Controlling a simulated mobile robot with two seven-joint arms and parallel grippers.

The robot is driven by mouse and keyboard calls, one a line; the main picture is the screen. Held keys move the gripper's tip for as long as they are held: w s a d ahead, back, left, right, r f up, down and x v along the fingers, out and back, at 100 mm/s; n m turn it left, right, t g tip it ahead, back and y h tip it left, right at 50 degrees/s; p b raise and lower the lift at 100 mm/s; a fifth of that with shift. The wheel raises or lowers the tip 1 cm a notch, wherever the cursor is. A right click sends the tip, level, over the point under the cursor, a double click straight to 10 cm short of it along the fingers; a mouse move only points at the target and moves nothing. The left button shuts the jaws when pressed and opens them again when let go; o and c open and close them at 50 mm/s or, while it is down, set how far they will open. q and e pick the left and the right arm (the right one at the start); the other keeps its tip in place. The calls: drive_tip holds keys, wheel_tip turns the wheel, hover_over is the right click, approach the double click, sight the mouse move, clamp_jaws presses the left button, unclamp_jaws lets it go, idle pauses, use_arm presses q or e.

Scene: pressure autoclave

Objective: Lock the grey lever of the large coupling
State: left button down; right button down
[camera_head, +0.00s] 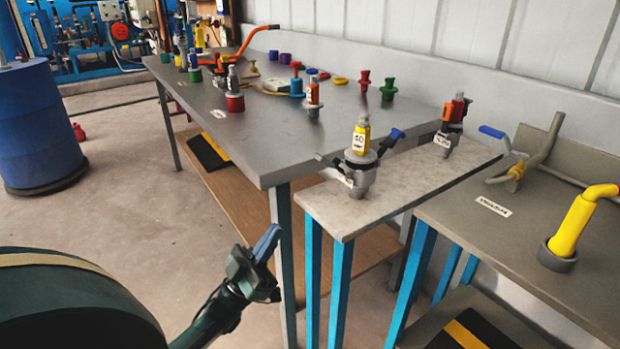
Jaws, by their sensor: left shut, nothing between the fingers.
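The large coupling (358,178) stands upright on the narrow grey table, with a yellow labelled plug (361,137) in its top. A lever with a blue tip (396,135) sticks out up and to the right. A grey lever (330,160) juts out at its left side; its exact position is hard to tell. My left gripper (267,243) has blue fingers, is shut and empty, and points upward in front of the tables, lower left of the coupling and apart from it. My right gripper is out of view.
A smaller coupling (453,125) with an orange-red plug stands farther back on the narrow table. The long grey table (280,150) holds several coloured caps and fittings. A right-hand table (470,200) carries a yellow bent pipe (578,222).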

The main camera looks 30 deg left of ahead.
use_arm(q)
drive_tip(key=shift+r, duration=0.1)
drive_tip(key=p+x, duration=0.1)
drive_tip(key=x, duration=1.3)
drive_tip(key=shift+w+p, duration=0.1)
drive_tip(key=shift+p, duration=0.2)
